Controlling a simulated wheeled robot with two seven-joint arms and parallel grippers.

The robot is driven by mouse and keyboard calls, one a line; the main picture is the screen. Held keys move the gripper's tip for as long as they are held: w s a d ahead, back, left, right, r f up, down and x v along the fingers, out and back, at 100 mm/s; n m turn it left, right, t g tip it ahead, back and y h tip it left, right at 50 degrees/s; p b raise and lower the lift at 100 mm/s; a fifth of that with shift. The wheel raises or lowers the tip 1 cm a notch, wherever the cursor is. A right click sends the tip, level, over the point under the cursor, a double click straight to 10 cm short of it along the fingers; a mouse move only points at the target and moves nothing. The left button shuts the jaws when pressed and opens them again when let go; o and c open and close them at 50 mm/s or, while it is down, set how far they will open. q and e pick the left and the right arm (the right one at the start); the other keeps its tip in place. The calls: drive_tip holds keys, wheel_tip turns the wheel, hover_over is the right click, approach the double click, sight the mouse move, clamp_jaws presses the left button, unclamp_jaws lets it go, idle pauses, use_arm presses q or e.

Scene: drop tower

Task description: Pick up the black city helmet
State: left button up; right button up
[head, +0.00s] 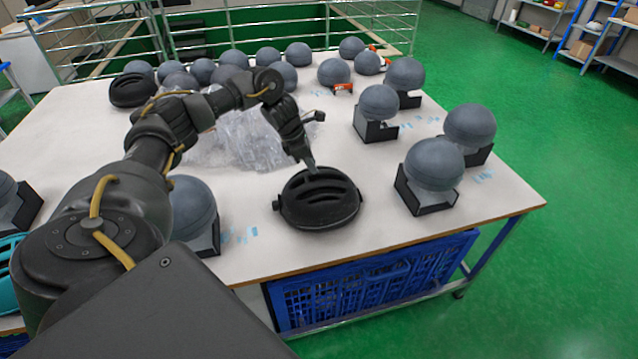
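A black helmet (319,204) with long vent slots rests on the white table near its front edge. My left gripper (311,167) reaches down from above, its fingertips at the top far rim of this helmet. I cannot tell whether the fingers touch the helmet or how far apart they are. A second black helmet (132,90) sits at the far left of the table. The view does not clearly show which one is the city type. My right gripper is not in view.
Several grey head forms on black stands, such as one (434,163) to the right, stand around the table (370,215). Clear plastic wrap (235,140) lies behind the helmet. A blue crate (370,280) is under the front edge. A teal helmet (10,285) shows at left.

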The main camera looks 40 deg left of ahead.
use_arm(q)
drive_tip(key=p+x, duration=0.2)
drive_tip(key=x, duration=0.2)
drive_tip(key=shift+w+d+f, duration=0.15)
drive_tip(key=shift+d+f, duration=0.05)
drive_tip(key=shift+f, duration=0.25)
clamp_jaws()
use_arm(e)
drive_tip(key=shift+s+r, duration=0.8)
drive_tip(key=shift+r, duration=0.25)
